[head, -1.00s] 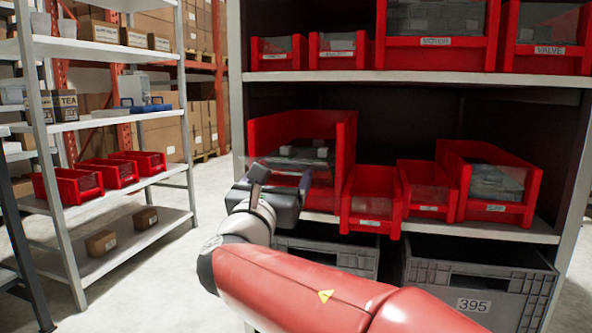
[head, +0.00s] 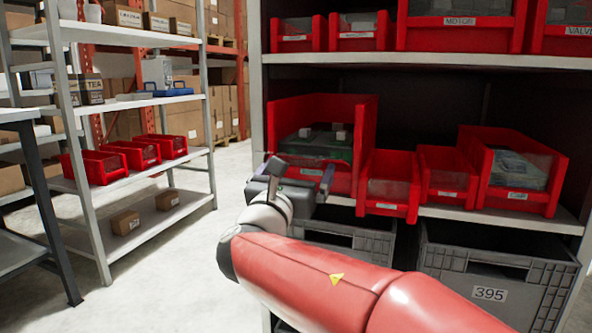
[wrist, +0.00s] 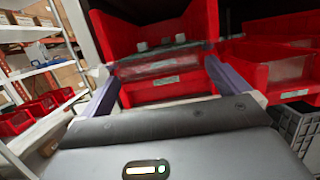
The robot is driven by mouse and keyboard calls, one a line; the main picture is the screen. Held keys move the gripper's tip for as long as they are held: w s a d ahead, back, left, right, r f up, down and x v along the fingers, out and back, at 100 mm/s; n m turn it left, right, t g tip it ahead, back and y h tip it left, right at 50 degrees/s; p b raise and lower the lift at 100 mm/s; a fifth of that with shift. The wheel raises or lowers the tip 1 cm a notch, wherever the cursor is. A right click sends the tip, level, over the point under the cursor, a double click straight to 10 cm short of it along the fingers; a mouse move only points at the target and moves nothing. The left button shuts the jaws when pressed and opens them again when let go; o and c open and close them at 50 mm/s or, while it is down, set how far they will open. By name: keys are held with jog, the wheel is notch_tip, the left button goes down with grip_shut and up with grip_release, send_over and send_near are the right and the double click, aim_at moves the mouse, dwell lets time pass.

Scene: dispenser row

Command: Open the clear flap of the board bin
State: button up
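The large red bin (head: 365,125) at the left of the middle shelf stands in front of my gripper (head: 302,174). I take it for the board bin, but its label is too small to read. Dark green, board-like contents with pale blocks show inside. A clear flap (wrist: 160,62) seems to cross its front, low in the opening, in the wrist view. My gripper (wrist: 158,78) is open, its two fingers spread to the left and right of the bin front with nothing between them. In the head view the gripper hides the bin's lower left front. I cannot tell whether a fingertip touches.
Smaller red bins (head: 388,190) stand to the right on the same shelf (head: 540,228). Grey crates (head: 490,290) sit below. A light shelving rack (head: 150,183) with red bins stands left. The floor (head: 235,185) between is clear.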

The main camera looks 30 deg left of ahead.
jog(key=v, duration=0.7)
jog(key=shift+s, duration=0.4)
jog(key=shift+c, duration=0.3)
